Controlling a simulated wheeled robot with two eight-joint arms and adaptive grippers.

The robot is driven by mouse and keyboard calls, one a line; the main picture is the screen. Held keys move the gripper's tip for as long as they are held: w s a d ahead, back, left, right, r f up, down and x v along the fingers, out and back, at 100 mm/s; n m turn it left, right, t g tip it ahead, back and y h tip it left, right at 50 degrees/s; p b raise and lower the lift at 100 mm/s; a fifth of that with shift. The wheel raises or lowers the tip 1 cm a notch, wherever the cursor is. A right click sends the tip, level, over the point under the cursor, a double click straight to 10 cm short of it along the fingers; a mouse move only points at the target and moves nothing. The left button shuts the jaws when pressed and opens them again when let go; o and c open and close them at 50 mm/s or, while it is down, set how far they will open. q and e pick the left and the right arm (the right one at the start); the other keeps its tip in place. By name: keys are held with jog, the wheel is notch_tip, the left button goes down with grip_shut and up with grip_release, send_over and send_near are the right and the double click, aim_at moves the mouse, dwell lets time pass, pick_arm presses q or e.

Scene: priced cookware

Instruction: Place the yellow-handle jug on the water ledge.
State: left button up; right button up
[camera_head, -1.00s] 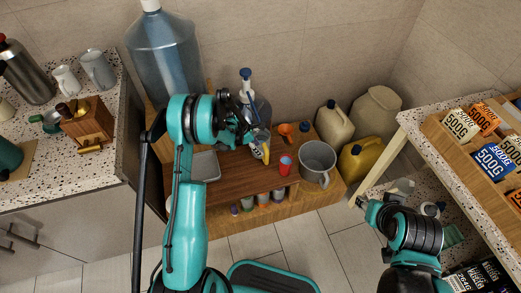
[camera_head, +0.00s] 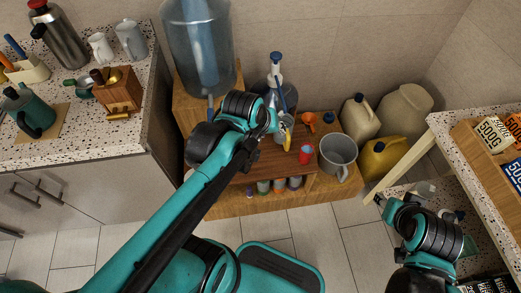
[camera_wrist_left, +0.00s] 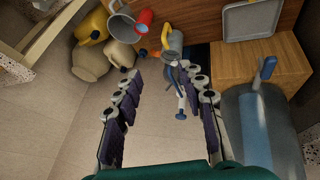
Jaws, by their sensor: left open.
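The yellow-handle jug (camera_wrist_left: 174,41), a small grey jug, stands on the wooden shelf in the left wrist view, with its yellow handle toward the red cup. In the head view it (camera_head: 288,122) is partly hidden by my left gripper (camera_head: 272,122). My left gripper also shows in the wrist view (camera_wrist_left: 163,78); it is open and empty, with the jug beyond its fingertips. The water ledge, a raised wooden block (camera_wrist_left: 258,62), lies right of the jug in the wrist view. It shows in the head view (camera_head: 187,104) under the big water bottle. My right gripper (camera_head: 378,200) is near the right counter.
A blue-topped pump bottle (camera_head: 275,72) stands close to my left gripper. The red cup (camera_head: 305,154), orange scoop (camera_head: 309,120) and large grey pot (camera_head: 338,154) stand right of the jug. The big water bottle (camera_head: 198,50) takes up much of the ledge. A grey tray (camera_wrist_left: 248,20) lies beside it.

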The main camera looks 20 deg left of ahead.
pick_arm(q)
jog(key=s+m+t, duration=0.1)
jog(key=s+m, duration=0.4)
jog(key=s, duration=0.2)
jog(key=shift+f+y, duration=0.3)
